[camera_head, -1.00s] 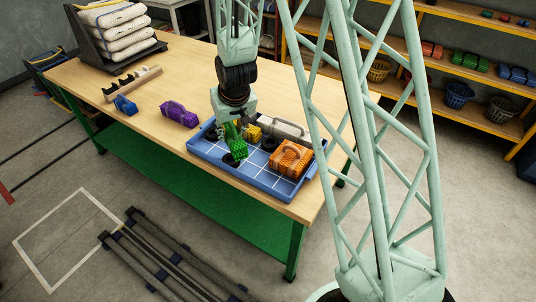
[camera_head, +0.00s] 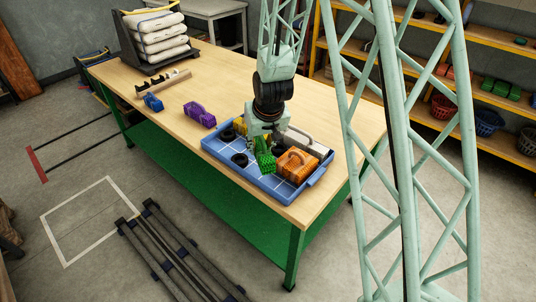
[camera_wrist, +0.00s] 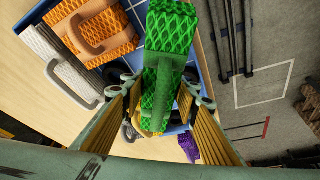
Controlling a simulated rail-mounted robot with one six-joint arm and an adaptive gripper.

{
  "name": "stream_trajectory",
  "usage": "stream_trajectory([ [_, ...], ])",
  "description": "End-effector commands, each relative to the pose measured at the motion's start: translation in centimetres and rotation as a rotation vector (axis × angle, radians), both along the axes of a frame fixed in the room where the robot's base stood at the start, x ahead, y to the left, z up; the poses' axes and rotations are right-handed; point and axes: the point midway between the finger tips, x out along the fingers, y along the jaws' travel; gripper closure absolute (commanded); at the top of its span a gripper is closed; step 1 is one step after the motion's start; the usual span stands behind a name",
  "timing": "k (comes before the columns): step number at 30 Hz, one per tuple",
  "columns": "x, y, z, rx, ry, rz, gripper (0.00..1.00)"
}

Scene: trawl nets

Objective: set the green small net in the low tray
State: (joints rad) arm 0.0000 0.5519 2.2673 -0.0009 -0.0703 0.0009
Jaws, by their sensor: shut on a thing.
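The green small net (camera_head: 265,162) is a bright green meshed bundle with a handle. My gripper (camera_head: 262,146) is shut on it and points down over the low tray. In the wrist view the green net (camera_wrist: 168,60) sits between the fingers. The low tray (camera_head: 228,168) is blue with white grid lines on its floor and stands near the table's front right corner. I cannot tell whether the net touches the tray floor.
An orange net (camera_head: 297,166) fills the tray's right part, with a white-and-grey net (camera_head: 308,142) behind it. A yellow net (camera_head: 240,126) and black rings (camera_head: 239,159) are also in the tray. A purple net (camera_head: 198,115) and a blue one (camera_head: 153,102) lie left on the table.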

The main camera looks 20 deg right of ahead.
Motion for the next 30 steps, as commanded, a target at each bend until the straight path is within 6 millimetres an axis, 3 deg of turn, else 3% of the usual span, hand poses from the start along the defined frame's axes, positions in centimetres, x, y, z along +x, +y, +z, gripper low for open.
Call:
stream_trajectory([
  [17, 0.3, 0.0, 0.1, 0.0, 0.0, 0.006, 0.85],
  [30, 1.9, -0.2, 0.6, 0.0, -0.001, 0.045, 0.85],
])
